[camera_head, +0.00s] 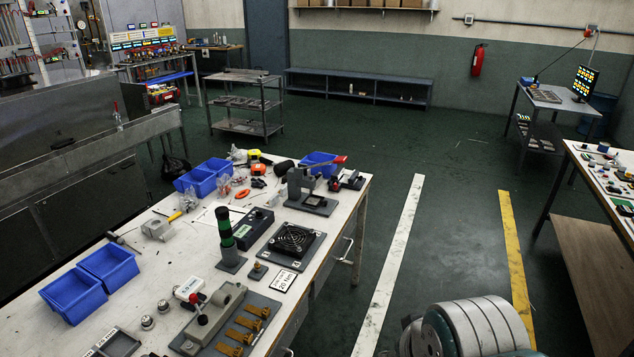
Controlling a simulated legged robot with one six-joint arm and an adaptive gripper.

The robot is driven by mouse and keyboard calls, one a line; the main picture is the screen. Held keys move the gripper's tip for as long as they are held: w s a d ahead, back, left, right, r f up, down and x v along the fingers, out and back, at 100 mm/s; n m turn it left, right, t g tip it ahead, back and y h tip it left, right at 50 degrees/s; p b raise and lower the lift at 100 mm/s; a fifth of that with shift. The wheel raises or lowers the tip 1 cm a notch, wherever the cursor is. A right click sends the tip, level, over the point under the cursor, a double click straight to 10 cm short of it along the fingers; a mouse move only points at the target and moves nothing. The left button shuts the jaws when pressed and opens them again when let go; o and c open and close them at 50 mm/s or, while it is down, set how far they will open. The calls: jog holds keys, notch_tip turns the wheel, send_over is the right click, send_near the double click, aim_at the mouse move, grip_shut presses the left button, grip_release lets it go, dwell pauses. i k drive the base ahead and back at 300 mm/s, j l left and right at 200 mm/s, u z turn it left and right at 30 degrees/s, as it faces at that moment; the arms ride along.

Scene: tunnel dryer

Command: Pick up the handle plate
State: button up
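I cannot tell for certain which piece is the handle plate. On the white workbench (185,262), a small grey plate with a knob on top (258,271) lies in front of the fan plate (291,242). A larger grey plate with a block and brass-coloured pieces (228,325) lies at the near edge, with a red-ball lever (203,318) beside it. A grey fixture with a red-handled lever (312,190) stands farther back. My gripper is not in view; only a rounded grey part of my own body shows at bottom right.
Blue bins (88,283) stand at the bench's left, more behind. Another table (603,185) is at right. Green floor with white and yellow stripes lies between.

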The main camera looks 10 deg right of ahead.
aim_at(319, 177)
jog(key=i+l+u, duration=0.15)
jog(key=i+l, duration=0.3)
jog(key=i, duration=0.15)
jog(key=i+l+u, duration=0.15)
jog(key=i+l, duration=0.35)
jog(key=i+l+u, duration=0.15)
jog(key=i+l, duration=0.45)
jog(key=i+l+u, duration=0.15)
jog(key=i+l, duration=0.5)
jog(key=i+l+u, duration=0.15)
jog(key=i+l, duration=0.35)
jog(key=l, duration=0.2)
